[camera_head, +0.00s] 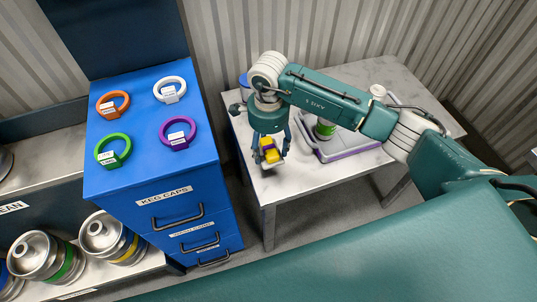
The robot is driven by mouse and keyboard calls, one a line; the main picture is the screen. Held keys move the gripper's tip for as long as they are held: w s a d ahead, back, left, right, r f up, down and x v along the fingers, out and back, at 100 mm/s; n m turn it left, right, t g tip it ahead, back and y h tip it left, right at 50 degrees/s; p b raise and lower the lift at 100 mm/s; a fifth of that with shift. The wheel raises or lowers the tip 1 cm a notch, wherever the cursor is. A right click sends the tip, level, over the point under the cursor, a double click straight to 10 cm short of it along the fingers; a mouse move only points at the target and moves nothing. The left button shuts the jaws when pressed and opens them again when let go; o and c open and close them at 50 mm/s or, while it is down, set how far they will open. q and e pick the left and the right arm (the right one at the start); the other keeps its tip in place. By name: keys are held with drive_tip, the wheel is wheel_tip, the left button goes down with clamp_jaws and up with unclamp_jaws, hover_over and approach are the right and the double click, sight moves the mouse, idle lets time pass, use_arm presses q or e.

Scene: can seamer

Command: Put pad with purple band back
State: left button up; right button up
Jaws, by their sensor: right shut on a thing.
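My right gripper (268,162) points down over the near left part of the marble-topped table. It is shut on a small yellow pad with a purple band (269,150), partly hidden by the fingers. I cannot tell whether the pad touches the tabletop. A grey tray with a purple edge (345,153) sits on the table to the right, partly hidden by my right arm. My left gripper is not in view.
A green and white container (325,129) stands in the tray. A blue cabinet (140,170) stands left of the table, with orange (113,103), white (170,90), green (113,150) and purple (178,133) rings on top. Kegs (110,240) stand lower left. Bare tabletop (300,180) lies near the front.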

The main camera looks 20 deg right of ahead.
wheel_tip(320, 180, down, 5)
drive_tip(key=shift+f+p, duration=0.2)
drive_tip(key=shift+p, duration=0.15)
drive_tip(key=shift+f, duration=0.1)
drive_tip(key=shift+f, duration=0.15)
drive_tip(key=o, duration=1)
